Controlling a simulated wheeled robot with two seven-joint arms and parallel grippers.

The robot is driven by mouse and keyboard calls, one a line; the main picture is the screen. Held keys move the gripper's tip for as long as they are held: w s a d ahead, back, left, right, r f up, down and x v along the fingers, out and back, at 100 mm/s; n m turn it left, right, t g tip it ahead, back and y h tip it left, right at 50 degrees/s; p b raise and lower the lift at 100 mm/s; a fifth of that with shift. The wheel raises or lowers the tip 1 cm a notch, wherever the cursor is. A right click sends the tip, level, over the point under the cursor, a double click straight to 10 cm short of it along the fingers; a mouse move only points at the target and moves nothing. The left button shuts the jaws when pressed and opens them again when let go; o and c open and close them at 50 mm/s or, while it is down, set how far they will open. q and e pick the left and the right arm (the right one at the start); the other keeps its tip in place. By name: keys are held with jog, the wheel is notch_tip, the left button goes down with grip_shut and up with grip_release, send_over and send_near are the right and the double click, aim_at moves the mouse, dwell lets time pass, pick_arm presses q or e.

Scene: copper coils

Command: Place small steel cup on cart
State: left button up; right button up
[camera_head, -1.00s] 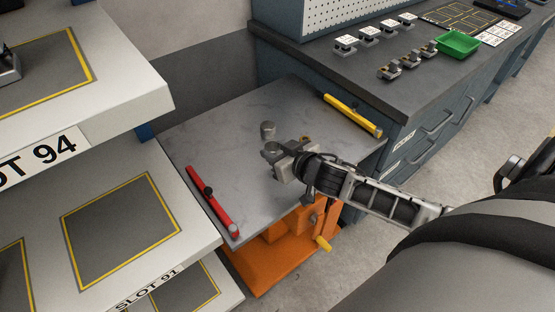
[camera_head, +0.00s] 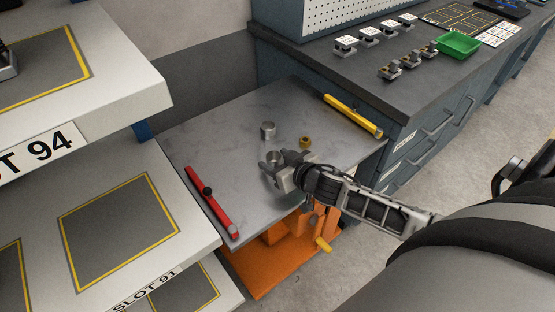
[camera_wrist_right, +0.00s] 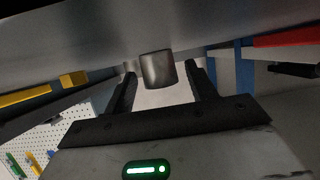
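A small steel cup (camera_head: 274,157) stands at my right gripper (camera_head: 271,166), over the grey top of the cart (camera_head: 220,135). In the right wrist view the cup (camera_wrist_right: 157,70) sits between the two dark fingertips (camera_wrist_right: 160,66). The fingers are spread, with a narrow gap visible on each side of the cup. Whether the cup's base touches the cart is hard to see. A second grey steel cylinder (camera_head: 268,131) stands on the cart just behind. A small brass piece (camera_head: 305,141) lies to the right. My left gripper is not in view.
The cart has a red bar (camera_head: 208,202) on its left edge and a yellow bar (camera_head: 352,116) on its right. White shelves (camera_head: 100,210) stand close on the left. A dark workbench (camera_head: 345,75) with a green tray (camera_head: 458,44) is behind right. The cart's left middle is clear.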

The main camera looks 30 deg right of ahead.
jog(key=shift+r, duration=0.1)
jog(key=shift+s+r, duration=0.1)
jog(key=shift+r, duration=0.05)
jog(key=p+v, duration=0.1)
jog(key=v, duration=1)
jog(key=shift+s, duration=0.15)
jog(key=s+a+f+n+g+y, duration=0.1)
jog(key=s+a+f, duration=0.2)
jog(key=a, duration=0.5)
jog(key=s+a+f+g, duration=0.2)
jog(key=s+a+f, duration=0.1)
jog(key=s+a, duration=0.2)
jog(key=a, duration=0.2)
jog(key=shift+a+f+n+y, duration=0.3)
jog(key=shift+a+n+y, duration=0.05)
jog(key=shift+n+y, duration=0.05)
